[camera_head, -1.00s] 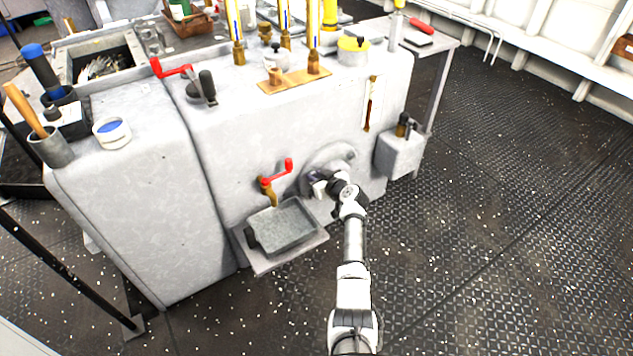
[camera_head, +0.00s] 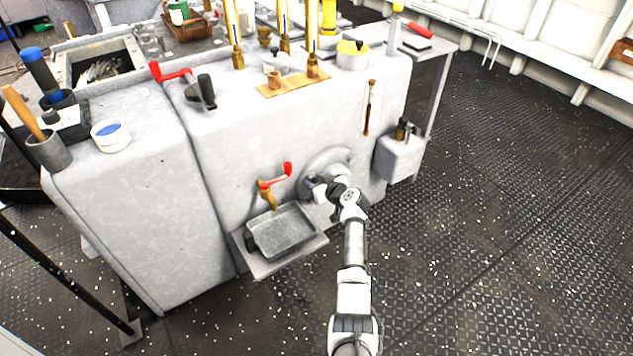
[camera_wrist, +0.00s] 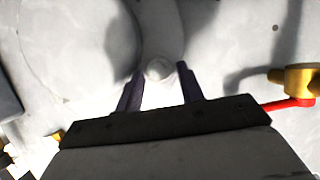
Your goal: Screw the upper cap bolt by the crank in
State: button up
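In the wrist view a small rounded bolt head (camera_wrist: 158,70) stands on the cap's pale rim (camera_wrist: 157,25). My gripper (camera_wrist: 161,72) is open, its two dark fingertips on either side of the bolt head with a gap at each side. Whether the fingertips reach past the head cannot be told. In the head view my gripper (camera_head: 308,188) is at the cap and hides its lower part.
A metal tray (camera_head: 283,232) on a ledge lies below the crank, left of my arm. A small grey box (camera_head: 400,157) juts from the machine to the right. The dark deck (camera_head: 480,230) on the right is clear.

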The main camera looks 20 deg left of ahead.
jog(key=shift+w+d+r, duration=0.1)
jog(key=shift+w+r, duration=0.05)
jog(key=shift+w, duration=0.05)
